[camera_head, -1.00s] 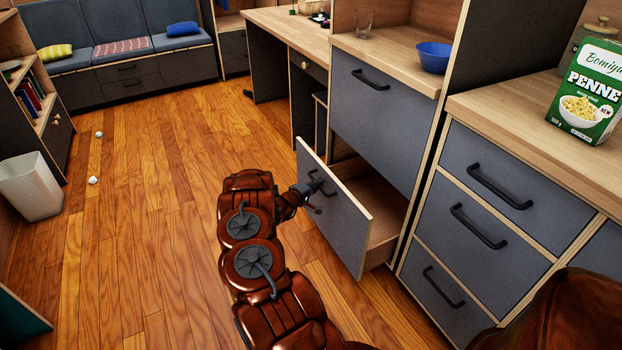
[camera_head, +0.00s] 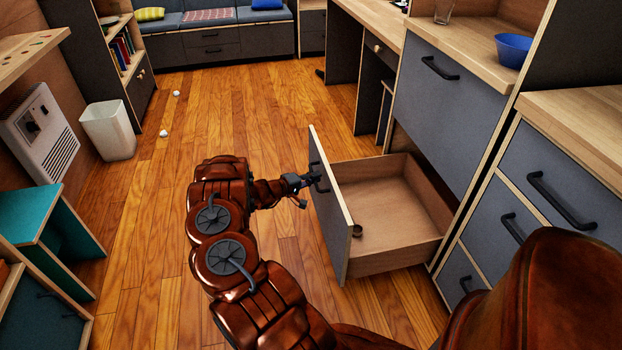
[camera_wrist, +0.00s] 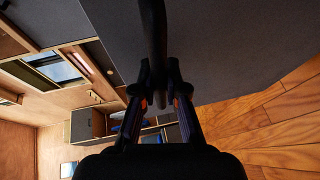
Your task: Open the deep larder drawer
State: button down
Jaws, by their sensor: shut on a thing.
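The deep larder drawer (camera_head: 385,259) is pulled well out of the cabinet under the large grey front in the head view. Its grey front panel (camera_head: 330,215) faces left, and its wooden inside is largely bare. A small dark round thing (camera_head: 357,231) is in it near the front panel. My gripper (camera_head: 306,184) is at the drawer front, shut on the black bar handle (camera_head: 318,178). In the wrist view my gripper (camera_wrist: 158,88) closes around the dark handle (camera_wrist: 153,40), with the grey panel behind it.
A large grey front (camera_head: 447,110) is above the drawer, and more drawers (camera_head: 500,223) stand to the right. A teal piece of furniture (camera_head: 45,225), a heater (camera_head: 40,132) and a white bin (camera_head: 109,130) line the left.

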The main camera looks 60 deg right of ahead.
jog(key=shift+w+a, duration=0.1)
jog(key=shift+w, duration=0.25)
jog(key=c, duration=1.2)
grip_release()
jog(key=v, duration=1.2)
jog(key=shift+s, duration=0.15)
